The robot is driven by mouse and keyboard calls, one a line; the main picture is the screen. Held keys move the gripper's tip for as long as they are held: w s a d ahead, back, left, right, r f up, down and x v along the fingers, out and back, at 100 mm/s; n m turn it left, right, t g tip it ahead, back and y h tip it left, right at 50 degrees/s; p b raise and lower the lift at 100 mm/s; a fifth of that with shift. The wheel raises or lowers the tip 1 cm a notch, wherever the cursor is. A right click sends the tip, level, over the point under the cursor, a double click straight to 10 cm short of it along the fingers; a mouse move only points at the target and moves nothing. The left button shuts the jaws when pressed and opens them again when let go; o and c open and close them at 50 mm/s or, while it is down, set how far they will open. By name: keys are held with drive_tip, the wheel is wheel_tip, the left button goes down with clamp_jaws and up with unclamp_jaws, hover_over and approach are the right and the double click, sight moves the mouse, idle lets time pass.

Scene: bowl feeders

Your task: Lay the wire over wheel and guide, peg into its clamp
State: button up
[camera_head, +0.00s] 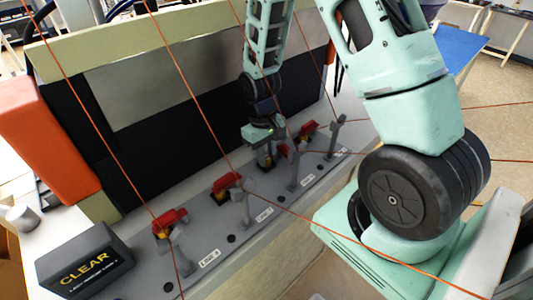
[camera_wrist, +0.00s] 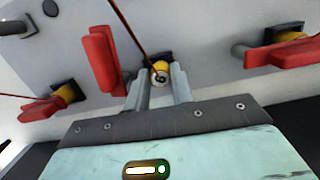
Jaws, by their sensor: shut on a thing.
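An orange wire (camera_wrist: 130,28) runs up from that peg. Behind the peg is a dark square clamp block; I cannot tell whether the peg is inside it or above it. A red clamp lever (camera_wrist: 103,60) stands just left of my fingers, apart from them. In the head view my gripper (camera_head: 267,160) is low over the plate, between red levers; the peg there is too small to make out. The wheel is not clearly distinguishable.
Other red levers (camera_head: 170,217) (camera_head: 227,182) with yellow pegs sit along the plate (camera_head: 215,225). Grey upright guides (camera_head: 246,208) (camera_head: 335,132) stand in front. Several taut orange wires cross the space around my arm. A dark CLEAR box (camera_head: 85,268) stands at front left.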

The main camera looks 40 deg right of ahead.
drive_tip(key=shift+f, duration=0.2)
drive_tip(key=o, duration=1.1)
drive_tip(key=shift+c, duration=0.2)
drive_tip(key=shift+r, duration=0.15)
wheel_tip(320, 180, up, 17)
drive_tip(key=w+b, duration=0.2)
drive_tip(key=b, duration=0.1)
